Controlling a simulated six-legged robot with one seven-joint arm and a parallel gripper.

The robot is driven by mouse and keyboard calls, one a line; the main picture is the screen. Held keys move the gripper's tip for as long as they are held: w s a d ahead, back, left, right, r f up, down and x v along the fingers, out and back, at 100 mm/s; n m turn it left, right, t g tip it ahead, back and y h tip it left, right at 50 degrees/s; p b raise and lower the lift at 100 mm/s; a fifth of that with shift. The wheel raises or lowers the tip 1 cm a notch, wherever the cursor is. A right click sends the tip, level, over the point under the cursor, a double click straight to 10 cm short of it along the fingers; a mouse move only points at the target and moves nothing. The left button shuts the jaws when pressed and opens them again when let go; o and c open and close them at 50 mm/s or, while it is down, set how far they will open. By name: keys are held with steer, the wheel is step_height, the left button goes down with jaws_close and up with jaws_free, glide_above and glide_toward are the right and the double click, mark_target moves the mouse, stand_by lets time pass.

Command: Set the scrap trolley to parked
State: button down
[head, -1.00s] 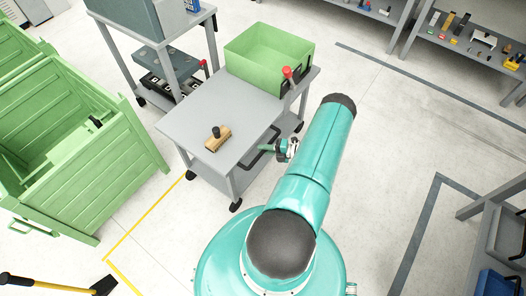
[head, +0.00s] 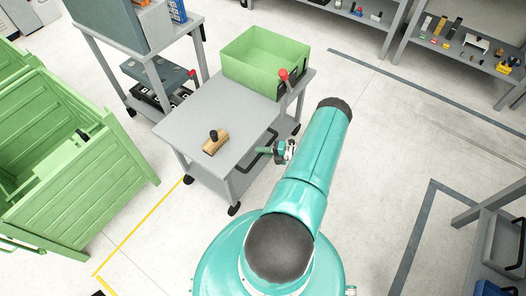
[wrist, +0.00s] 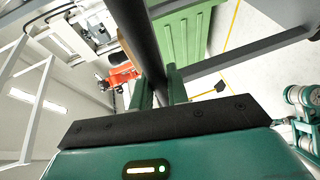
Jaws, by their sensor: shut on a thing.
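The scrap trolley (head: 188,112) is a grey wheeled cart, upright on black casters left of my arm. A green open bin (head: 250,62) and a wooden brush (head: 217,143) sit on its top. A red-knobbed lever (head: 283,76) stands at its right side by the bin. My gripper (head: 268,150) is at the trolley's near side, at its black handle (head: 247,163). In the wrist view, the two teal fingers (wrist: 158,88) are shut around a dark bar (wrist: 138,30), which appears to be this handle. The exact contact is small in the head view.
Green slatted crates (head: 75,185) stand at the left, beyond a yellow floor line (head: 132,232). A grey bench (head: 160,50) with cases stands behind the trolley's left side. Shelves (head: 460,45) line the back right. The floor (head: 385,125) right of my arm is clear.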

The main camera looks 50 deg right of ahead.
steer(key=shift+d, duration=0.3)
steer(key=c, duration=1.4)
jaws_free()
steer(key=shift+o, duration=0.2)
steer(key=shift+a, duration=0.1)
steer(key=v, duration=1.3)
steer(key=shift+s+r, duration=0.2)
steer(key=shift+s, duration=0.2)
